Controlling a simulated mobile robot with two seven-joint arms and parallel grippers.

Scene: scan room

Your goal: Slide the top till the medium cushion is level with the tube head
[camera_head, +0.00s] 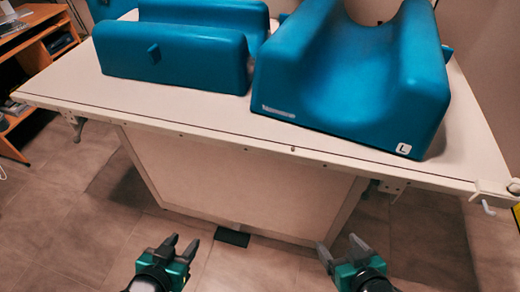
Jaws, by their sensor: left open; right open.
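A table top (190,104) with a pale surface and a dark edge line lies across the view on a boxy base (235,175). A long blue cushion (175,60) lies on its left half. A larger blue cushion (345,75) with a hollow and an "L" label lies on its right half. I cannot tell which is the medium one. The tube head is not recognisable in view. My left gripper (180,243) is open and empty, below the table's front edge. My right gripper (338,246) is open and empty, also below that edge. Neither touches the table.
A wooden desk (38,45) with shelves stands at the upper left. Metal clamps hang at the table's front edge, one at the left (76,124) and one at the right (390,186). A black pedal-like block (232,238) lies on the floor by the base. Tiled floor is clear around my grippers.

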